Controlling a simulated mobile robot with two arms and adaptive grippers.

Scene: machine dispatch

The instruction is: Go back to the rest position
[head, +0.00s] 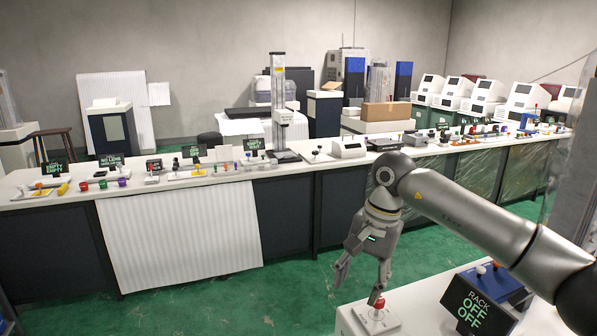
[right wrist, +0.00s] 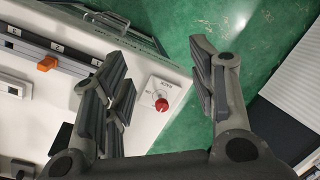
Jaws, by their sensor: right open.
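My right gripper (head: 362,274) is open and empty in the head view, pointing down above the near table's corner. In the right wrist view its fingers (right wrist: 165,90) are spread wide apart. A red button (head: 379,303) on a white base (head: 368,320) stands below and close to the fingertips. In the right wrist view the red button (right wrist: 161,104) shows between the fingers, with nothing held. I cannot tell the exact gap between fingertip and button. My left gripper is not in view.
A long counter (head: 230,172) with small parts, signs and machines runs behind. Green floor (head: 290,285) lies open between them.

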